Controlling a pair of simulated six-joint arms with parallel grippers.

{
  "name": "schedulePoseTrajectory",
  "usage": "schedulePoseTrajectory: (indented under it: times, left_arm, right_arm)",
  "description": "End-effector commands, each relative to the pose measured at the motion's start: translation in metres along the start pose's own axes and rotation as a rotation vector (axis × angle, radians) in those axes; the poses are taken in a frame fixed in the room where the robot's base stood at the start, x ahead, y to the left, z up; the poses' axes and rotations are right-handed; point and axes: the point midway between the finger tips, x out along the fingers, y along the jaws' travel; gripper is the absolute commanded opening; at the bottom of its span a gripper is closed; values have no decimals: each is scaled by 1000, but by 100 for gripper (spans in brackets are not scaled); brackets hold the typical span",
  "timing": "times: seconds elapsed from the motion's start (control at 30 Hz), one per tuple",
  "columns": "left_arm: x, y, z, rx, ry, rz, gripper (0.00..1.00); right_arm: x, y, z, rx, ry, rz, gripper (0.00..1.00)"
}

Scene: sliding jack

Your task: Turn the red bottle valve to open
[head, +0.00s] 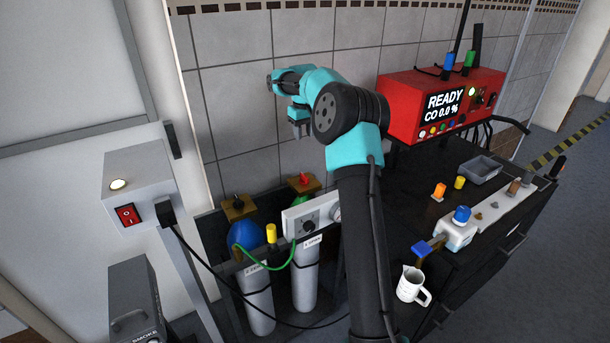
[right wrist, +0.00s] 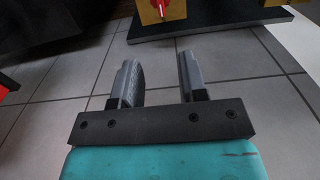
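The red bottle valve (head: 304,179) sits on a brass-coloured block (head: 306,186) above the gas bottles, left of my right arm in the head view. It also shows at the top of the right wrist view (right wrist: 170,8), partly cut off by the frame edge. My right gripper (head: 300,130) hangs above the valve in the head view, apart from it. In the right wrist view its two grey fingers (right wrist: 158,82) are spread with nothing between them. A black valve (head: 238,202) on another brass block stands to the left. My left gripper is not in view.
Grey cylinders (head: 304,280) and a white gauge box (head: 312,217) stand in front of the red valve, with a green hose (head: 278,266) beside them. A red analyser (head: 440,102) is at the right. A measuring jug (head: 412,286) stands on the dark cart. The tiled wall is behind.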

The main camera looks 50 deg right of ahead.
Motion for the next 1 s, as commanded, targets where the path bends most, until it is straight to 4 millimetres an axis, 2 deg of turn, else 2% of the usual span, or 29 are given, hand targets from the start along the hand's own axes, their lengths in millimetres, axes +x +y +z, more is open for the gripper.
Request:
schedulePoseTrajectory:
  times: [0.27, 1.0]
  left_arm:
    - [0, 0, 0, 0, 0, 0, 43]
    - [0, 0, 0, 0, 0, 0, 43]
  right_arm:
    - [18, 0, 0, 1, -3, -1, 39]
    - [141, 0, 1, 1, -4, -1, 39]
